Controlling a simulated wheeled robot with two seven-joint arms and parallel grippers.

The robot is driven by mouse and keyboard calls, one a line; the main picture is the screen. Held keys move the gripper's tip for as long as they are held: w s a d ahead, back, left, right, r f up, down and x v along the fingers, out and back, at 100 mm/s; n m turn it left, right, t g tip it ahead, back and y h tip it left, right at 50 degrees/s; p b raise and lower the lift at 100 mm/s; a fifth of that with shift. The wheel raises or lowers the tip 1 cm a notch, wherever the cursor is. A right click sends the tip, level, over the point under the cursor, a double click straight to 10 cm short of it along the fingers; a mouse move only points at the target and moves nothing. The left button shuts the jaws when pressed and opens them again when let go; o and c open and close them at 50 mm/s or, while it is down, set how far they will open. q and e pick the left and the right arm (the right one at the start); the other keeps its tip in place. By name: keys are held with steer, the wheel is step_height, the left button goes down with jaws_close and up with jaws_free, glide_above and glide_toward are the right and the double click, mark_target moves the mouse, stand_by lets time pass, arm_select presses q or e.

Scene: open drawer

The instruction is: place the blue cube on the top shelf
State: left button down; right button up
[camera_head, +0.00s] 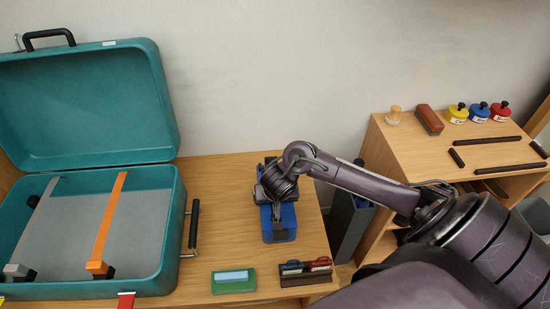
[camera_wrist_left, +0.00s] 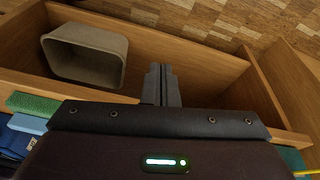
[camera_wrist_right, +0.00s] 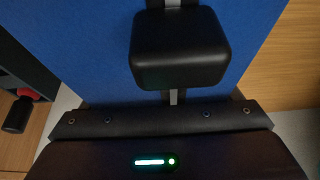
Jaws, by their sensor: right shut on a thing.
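A blue box-like thing (camera_head: 290,222) sits on the wooden desk right of the teal case. It looks longer than wide, so I cannot tell that it is a cube. My right gripper (camera_head: 277,222) is over it, mostly hidden by its wrist. In the right wrist view the blue surface (camera_wrist_right: 90,45) fills the background, with a black rounded block (camera_wrist_right: 180,50) in front of it. The right fingers are shut, apparently on this block; their tips are hidden. My left gripper (camera_wrist_left: 161,85) is shut and empty over an open drawer. The shelf unit's wooden top (camera_head: 405,155) is at the right.
The open teal case (camera_head: 165,100) fills the left. A green block (camera_head: 233,286) and a dark tray (camera_head: 305,277) lie at the desk's front. Jars (camera_head: 479,112), a brown block (camera_head: 429,119) and dark bars (camera_head: 487,142) stand on the shelf top. A beige bin (camera_wrist_left: 85,55) is in the drawer.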

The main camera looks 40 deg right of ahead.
steer(key=shift+r, duration=0.15)
steer(key=shift+f, duration=0.2)
steer(key=o, duration=1.1)
steer(key=shift+c, duration=0.2)
steer(key=shift+r, duration=0.1)
